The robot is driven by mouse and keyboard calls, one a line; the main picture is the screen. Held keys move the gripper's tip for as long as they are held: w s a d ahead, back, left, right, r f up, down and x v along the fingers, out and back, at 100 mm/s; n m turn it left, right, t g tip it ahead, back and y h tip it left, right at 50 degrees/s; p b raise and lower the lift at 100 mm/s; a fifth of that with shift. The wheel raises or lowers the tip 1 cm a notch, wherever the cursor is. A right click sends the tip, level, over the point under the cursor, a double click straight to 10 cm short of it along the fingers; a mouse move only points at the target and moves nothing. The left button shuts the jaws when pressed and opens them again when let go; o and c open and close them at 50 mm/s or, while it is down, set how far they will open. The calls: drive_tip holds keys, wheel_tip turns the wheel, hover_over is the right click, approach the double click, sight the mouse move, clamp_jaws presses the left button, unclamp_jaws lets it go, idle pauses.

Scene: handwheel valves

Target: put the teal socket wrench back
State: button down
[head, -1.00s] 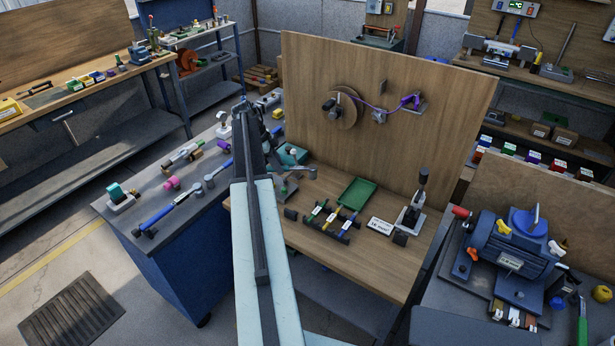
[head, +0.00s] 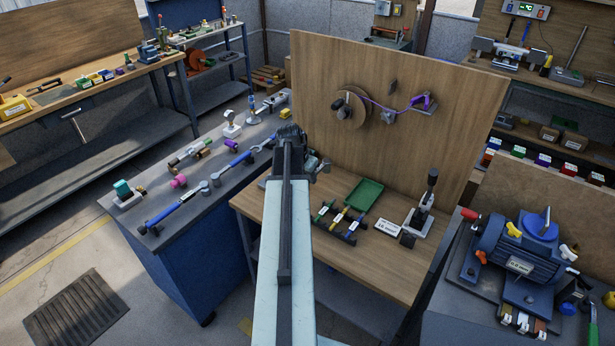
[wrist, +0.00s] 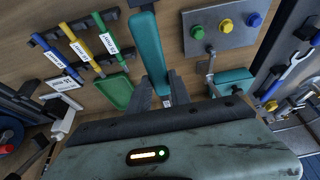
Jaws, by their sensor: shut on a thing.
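The teal socket wrench (wrist: 149,48) is between the fingers of my gripper (wrist: 159,79) in the wrist view. Its teal handle runs up the picture to a dark end at the top edge. My gripper is shut on it. A dark rack holds green, yellow and blue tagged tools (wrist: 80,45) left of the wrench; these tools also show on the bench in the head view (head: 340,221). In the head view my arm's end (head: 290,137) is over the left part of the wooden bench (head: 350,262), and the wrench is hidden there.
A green tray (head: 363,196) lies behind the rack, with a white label card (head: 388,228) to the right. A grey plate with coloured knobs (wrist: 223,28) and a teal block (wrist: 232,80) are right of the wrench. An upright board (head: 450,120) stands behind the bench.

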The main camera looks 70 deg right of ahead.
wheel_tip(320, 180, down, 7)
drive_tip(key=b, duration=0.7)
drive_tip(key=shift+f, duration=0.1)
drive_tip(key=shift+f+b, duration=0.3)
drive_tip(key=shift+b, duration=0.15)
drive_tip(key=shift+f+b, duration=0.65)
drive_tip(key=c, duration=0.6)
unclamp_jaws()
drive_tip(key=shift+c, duration=0.2)
drive_tip(key=shift+r, duration=0.15)
